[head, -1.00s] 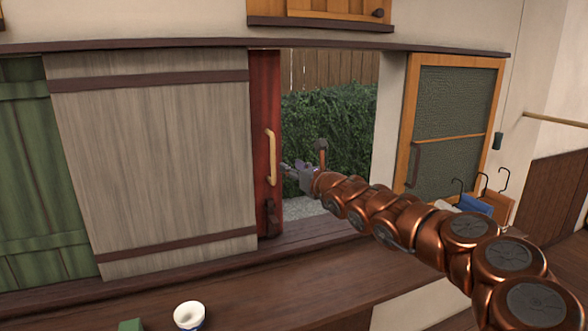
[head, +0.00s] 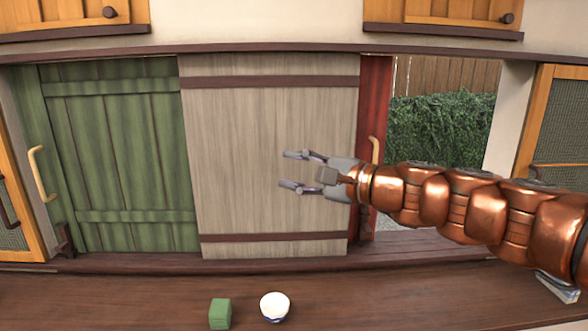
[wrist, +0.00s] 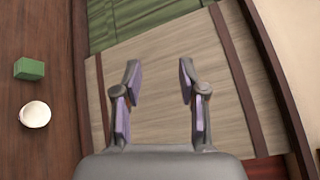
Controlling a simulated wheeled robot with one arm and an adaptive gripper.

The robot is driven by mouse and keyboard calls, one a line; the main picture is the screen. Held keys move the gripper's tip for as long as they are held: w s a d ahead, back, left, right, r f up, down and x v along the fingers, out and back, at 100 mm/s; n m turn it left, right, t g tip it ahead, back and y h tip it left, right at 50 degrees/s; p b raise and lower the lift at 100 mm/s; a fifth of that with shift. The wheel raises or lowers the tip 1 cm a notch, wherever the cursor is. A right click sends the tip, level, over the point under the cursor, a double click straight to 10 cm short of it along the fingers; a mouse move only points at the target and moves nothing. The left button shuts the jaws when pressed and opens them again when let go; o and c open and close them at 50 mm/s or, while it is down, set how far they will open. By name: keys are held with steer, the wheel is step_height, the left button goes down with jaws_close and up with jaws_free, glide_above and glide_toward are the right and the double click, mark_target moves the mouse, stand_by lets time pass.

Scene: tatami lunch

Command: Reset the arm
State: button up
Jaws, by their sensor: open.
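My gripper (head: 292,172) is open and empty in front of the pale wooden sliding panel (head: 270,120) in the head view. My arm comes in from the right edge of that view. In the wrist view my gripper (wrist: 158,80) shows both fingers spread apart with nothing between them, and the pale panel (wrist: 150,45) lies beyond them.
A green panel (head: 120,150) with a handle is at left, and a red panel (head: 375,95) shows behind the pale one. An opening right of it shows a hedge (head: 440,125). A green block (head: 220,313) and a white bowl (head: 274,306) sit on the dark counter (head: 120,295).

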steer(key=s+a+f+n+g+h, duration=0.1)
steer(key=s+f+n+g+h, duration=0.7)
steer(key=s+f, duration=1)
steer(key=s+d+f+n+g+h, duration=0.1)
steer(key=s+d+f+h, duration=0.2)
steer(key=s+d+f, duration=0.2)
steer(key=s+d+f+n+g+h+p, duration=0.1)
steer(key=s+d+f+n+g+h, duration=0.1)
steer(key=s+d+f, duration=0.4)
steer(key=s+d+h, duration=0.1)
steer(key=s+d, duration=0.4)
steer(key=d, duration=0.3)
steer(key=shift+f+g, duration=0.2)
steer(key=shift+g, duration=0.1)
